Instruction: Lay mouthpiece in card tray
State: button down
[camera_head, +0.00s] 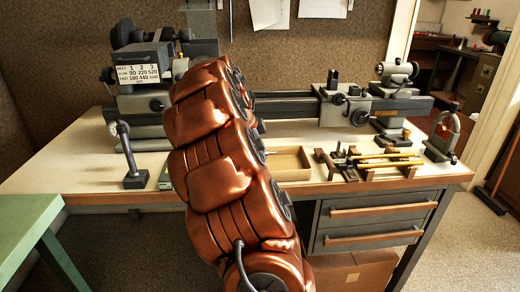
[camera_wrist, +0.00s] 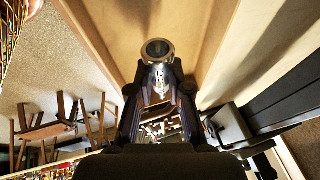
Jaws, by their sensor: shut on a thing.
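A silver mouthpiece (camera_wrist: 158,58) is in the wrist view, its round open cup toward the top of the picture. My gripper (camera_wrist: 159,82) is shut on it, one dark finger on each side. Tan surfaces with raised edges, apparently the card tray (camera_wrist: 205,35), lie behind the mouthpiece; I cannot tell whether the two touch. In the head view the shallow tan card tray (camera_head: 293,174) sits on the bench, just right of my arm.
A wooden rack with brass-coloured rods (camera_head: 385,160) stands right of the tray. A lathe (camera_head: 345,105) runs along the back of the bench. A dark upright lever (camera_head: 130,160) stands at left. The bench top (camera_head: 70,170) is clear at far left.

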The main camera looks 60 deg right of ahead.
jog(key=shift+f+b, duration=0.95)
jog(key=shift+f, duration=1.3)
jog(key=shift+f, duration=0.25)
jog(key=c, duration=1)
grip_release()
jog(key=shift+o, duration=0.2)
jog(key=o, duration=0.5)
jog(key=shift+r+p, duration=1.1)
jog(key=shift+r, duration=2.95)
